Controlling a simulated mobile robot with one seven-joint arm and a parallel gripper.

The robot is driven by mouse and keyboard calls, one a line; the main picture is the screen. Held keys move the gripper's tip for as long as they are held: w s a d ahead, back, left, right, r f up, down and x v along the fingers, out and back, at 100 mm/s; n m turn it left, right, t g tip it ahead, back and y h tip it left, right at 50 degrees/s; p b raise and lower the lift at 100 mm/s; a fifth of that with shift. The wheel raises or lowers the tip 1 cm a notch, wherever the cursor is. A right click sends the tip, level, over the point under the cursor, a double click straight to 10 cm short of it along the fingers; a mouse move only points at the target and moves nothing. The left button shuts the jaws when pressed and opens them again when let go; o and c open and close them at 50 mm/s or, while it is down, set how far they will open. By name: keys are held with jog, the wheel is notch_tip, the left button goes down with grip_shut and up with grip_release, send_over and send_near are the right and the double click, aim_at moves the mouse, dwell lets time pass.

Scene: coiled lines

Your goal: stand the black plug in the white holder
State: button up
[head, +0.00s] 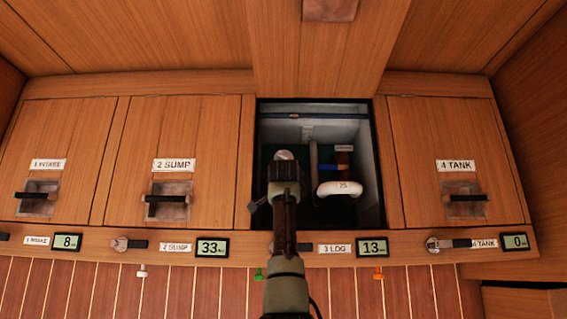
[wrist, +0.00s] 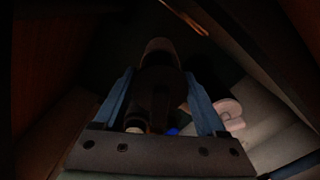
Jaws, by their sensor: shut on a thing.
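My gripper (head: 284,178) reaches down into the open 3 LOG compartment. In the wrist view its two blue fingers (wrist: 160,88) are shut on a dark body, which looks like the black plug (wrist: 156,92). The plug is mostly lost in shadow. A pale rounded thing (head: 285,155) shows just past my gripper in the head view, and a dim rounded top (wrist: 160,46) shows beyond the fingertips in the wrist view. It may be the white holder, but I cannot tell whether the plug touches it.
A white curved hose (head: 340,187) marked 25 is right of my gripper inside the compartment (head: 368,190). Blue and brown pieces (head: 335,167) lie behind it. Closed hatches flank the opening: 2 SUMP (head: 172,125) at left and 4 TANK (head: 440,125) at right. The compartment floor is dark.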

jog(key=shift+f+b, duration=0.4)
jog(key=shift+f, duration=0.1)
jog(key=shift+r, duration=0.1)
dwell(0.3)
jog(key=o, duration=1.5)
notch_tip(320, 180, up, 7)
jog(key=p, duration=0.7)
